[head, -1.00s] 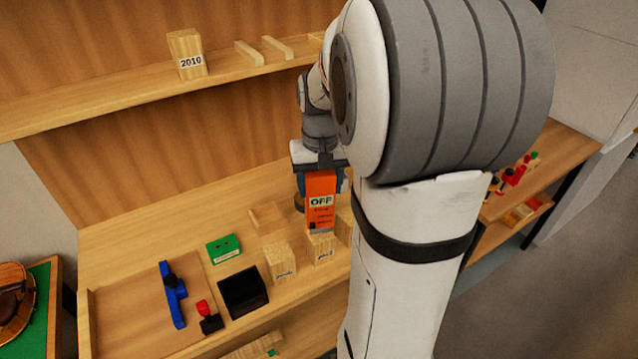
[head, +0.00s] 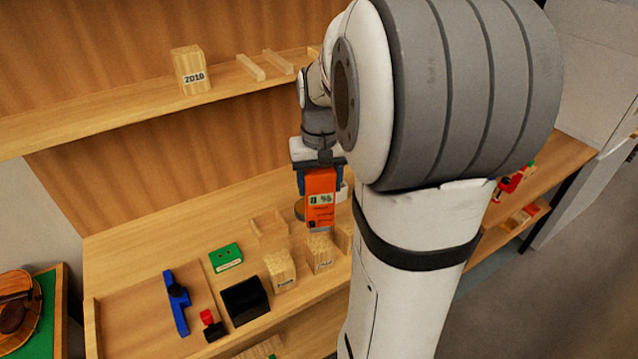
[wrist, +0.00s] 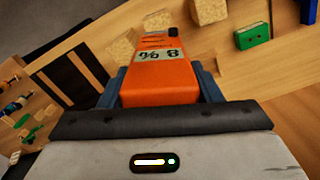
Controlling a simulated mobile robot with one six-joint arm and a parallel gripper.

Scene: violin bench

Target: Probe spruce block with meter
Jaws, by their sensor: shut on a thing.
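My gripper (head: 320,180) is shut on the orange moisture meter (head: 320,200), which points down at the bench. The meter also shows in the wrist view (wrist: 158,80), between the blue finger pads. Its display reads what looks like 8 %. Its lower end is right at a pale wooden block (head: 320,254) with an unreadable label; whether the pins touch it is hidden. Another labelled block (head: 281,271) stands to the left, and a third (head: 344,240) is partly hidden by my arm. I cannot tell by label which is spruce.
A black open box (head: 245,301), green box (head: 226,257), red-and-black stamp (head: 212,324) and blue tool (head: 176,303) lie left on the bench. A shallow wooden tray (head: 269,223) is behind the blocks. A block marked 2010 (head: 192,72) sits on the upper shelf.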

